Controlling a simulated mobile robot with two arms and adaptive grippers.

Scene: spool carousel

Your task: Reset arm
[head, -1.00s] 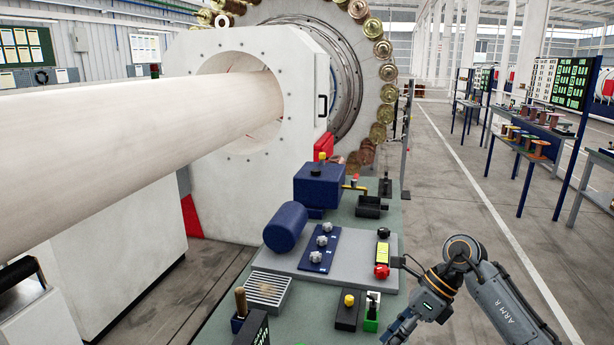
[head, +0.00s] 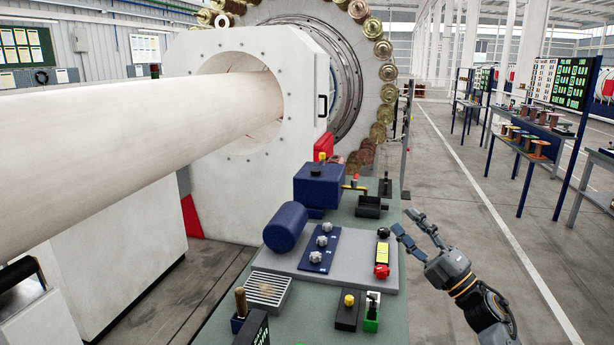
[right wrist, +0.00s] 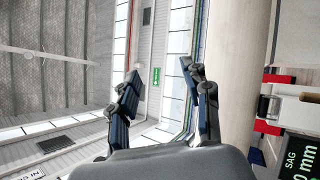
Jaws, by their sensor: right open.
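My right gripper (head: 408,224) is open and empty in the head view. It is raised at the right edge of the green bench (head: 393,318), with its fingers pointing up and to the left. In the right wrist view its two fingers (right wrist: 165,100) stand apart with nothing between them. Behind them are the roof, the wall windows and the white pipe (right wrist: 242,70). My left gripper is not in view.
The bench carries a blue cylinder (head: 285,227), a blue box (head: 319,185), a panel with several knobs (head: 321,249), a red knob (head: 381,271) and a grey grate (head: 268,288). The large white pipe (head: 130,125) runs into the white machine housing at left.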

